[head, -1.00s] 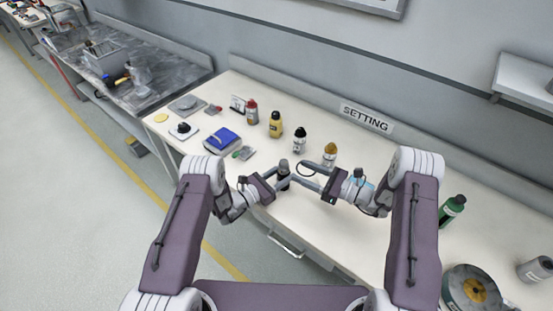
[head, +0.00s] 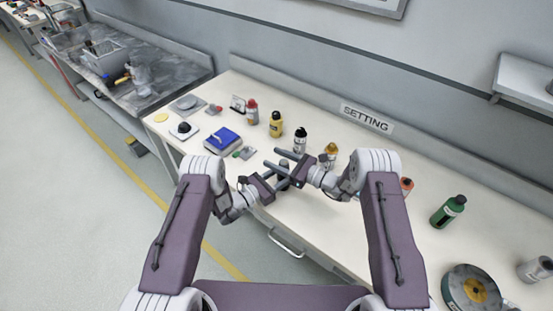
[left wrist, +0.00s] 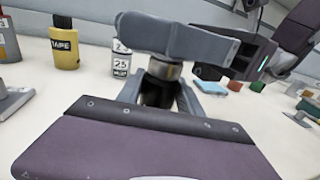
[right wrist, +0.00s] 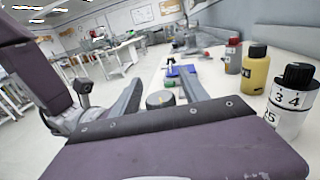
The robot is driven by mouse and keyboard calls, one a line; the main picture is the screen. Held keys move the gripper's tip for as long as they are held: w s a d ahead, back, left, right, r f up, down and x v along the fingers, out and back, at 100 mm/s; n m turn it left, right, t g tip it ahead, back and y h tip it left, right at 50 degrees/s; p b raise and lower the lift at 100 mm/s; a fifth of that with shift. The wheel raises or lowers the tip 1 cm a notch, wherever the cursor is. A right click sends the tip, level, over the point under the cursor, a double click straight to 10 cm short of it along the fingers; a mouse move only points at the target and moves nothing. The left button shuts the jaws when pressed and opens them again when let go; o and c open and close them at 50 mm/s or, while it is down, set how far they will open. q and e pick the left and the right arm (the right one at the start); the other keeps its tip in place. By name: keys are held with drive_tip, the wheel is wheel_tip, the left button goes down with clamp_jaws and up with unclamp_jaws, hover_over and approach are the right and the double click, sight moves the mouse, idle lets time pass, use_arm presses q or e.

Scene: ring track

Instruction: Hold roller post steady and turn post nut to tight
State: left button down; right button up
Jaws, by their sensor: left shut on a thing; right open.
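The roller post stands between my grippers. Its dark body (left wrist: 158,92) is between the left fingers in the left wrist view, with a metallic collar above. Its round grey top, which looks like the post nut (right wrist: 160,99), carries a small yellow mark in the right wrist view. My left gripper (head: 283,181) is shut on the post's body. My right gripper (head: 277,160) is open, its fingers at the height of the post's top, one on each side of it. I cannot tell whether they touch it. The right fingers hide much of the post in the head view.
Behind stand a dark-capped white bottle (head: 300,141), a yellow bottle (head: 276,125) and an amber-topped bottle (head: 331,151). A blue box (head: 223,139) lies left. A green bottle (head: 448,211) and a reel (head: 475,291) are at right. The front bench edge is close.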

clamp_jaws()
drive_tip(key=shift+m+t, duration=0.3)
drive_tip(key=shift+t, duration=0.1)
drive_tip(key=shift+w+d+r+m+t+h, duration=0.1)
drive_tip(key=shift+w+d+m+t+h, duration=0.1)
drive_tip(key=shift+m+t+h, duration=0.8)
drive_tip(key=shift+w+d+f+m+t+h, duration=0.1)
drive_tip(key=shift+w+m+t+h, duration=0.1)
drive_tip(key=shift+m+t+h, duration=0.75)
drive_tip(key=shift+w+d+r+m+t+h, duration=0.1)
drive_tip(key=shift+w+d+m+t+h, duration=0.1)
drive_tip(key=shift+m+t+h, duration=0.75)
drive_tip(key=shift+h, duration=0.4)
unclamp_jaws()
